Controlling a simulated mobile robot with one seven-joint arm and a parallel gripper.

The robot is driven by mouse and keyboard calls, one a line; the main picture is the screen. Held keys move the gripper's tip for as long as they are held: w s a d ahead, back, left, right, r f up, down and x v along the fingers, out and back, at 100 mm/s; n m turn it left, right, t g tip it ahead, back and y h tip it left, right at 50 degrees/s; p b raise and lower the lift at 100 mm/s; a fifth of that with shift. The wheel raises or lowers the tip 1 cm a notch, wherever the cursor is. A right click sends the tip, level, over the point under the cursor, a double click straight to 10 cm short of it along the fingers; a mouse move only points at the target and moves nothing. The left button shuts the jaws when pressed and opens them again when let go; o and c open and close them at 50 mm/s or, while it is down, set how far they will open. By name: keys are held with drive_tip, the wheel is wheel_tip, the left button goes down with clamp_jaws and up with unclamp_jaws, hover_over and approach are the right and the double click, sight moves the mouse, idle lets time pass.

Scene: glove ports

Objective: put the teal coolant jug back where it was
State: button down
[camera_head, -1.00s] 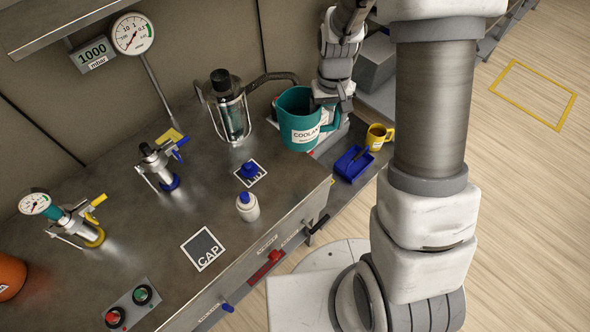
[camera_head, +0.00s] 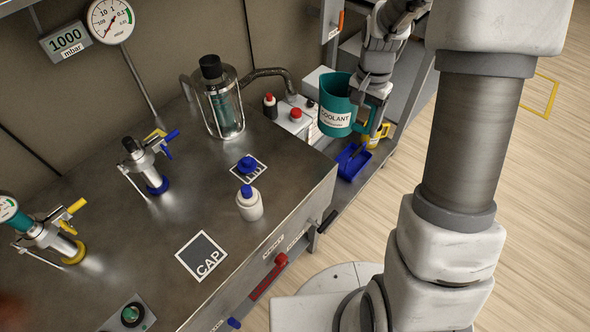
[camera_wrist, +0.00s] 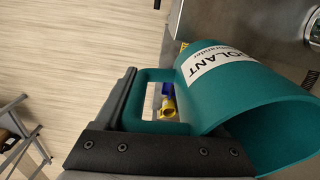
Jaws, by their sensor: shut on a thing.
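The teal coolant jug (camera_head: 336,118) has a white COOLANT label and an open top. It is upright in the head view, beyond the right end of the steel bench and in front of the grey shelf unit. My gripper (camera_head: 375,88) is shut on the jug's handle on its right side. In the wrist view the jug (camera_wrist: 245,95) fills the right side, and its handle lies at the dark fingers of my gripper (camera_wrist: 125,125). The jug appears held in the air; its underside and what lies directly below are partly hidden.
A glass vessel (camera_head: 221,100) stands on the bench (camera_head: 130,240).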

drive_tip(key=shift+w+d+f+m, duration=0.1)
drive_tip(key=shift+d+f+m, duration=0.1)
drive_tip(key=shift+f+m, duration=0.1)
drive_tip(key=shift+f, duration=0.1)
drive_tip(key=a+f, duration=0.2)
drive_tip(key=a, duration=0.1)
drive_tip(key=s+a+f+b, duration=0.1)
drive_tip(key=a+f, duration=0.1)
drive_tip(key=a, duration=0.2)
drive_tip(key=s+a+f+b, duration=0.1)
drive_tip(key=a+f, duration=0.1)
drive_tip(key=a, duration=0.2)
drive_tip(key=shift+s+a+f, duration=0.15)
drive_tip(key=shift+f, duration=0.25)
drive_tip(key=shift+f+b, duration=0.4)
drive_tip(key=shift+f, duration=1.55)
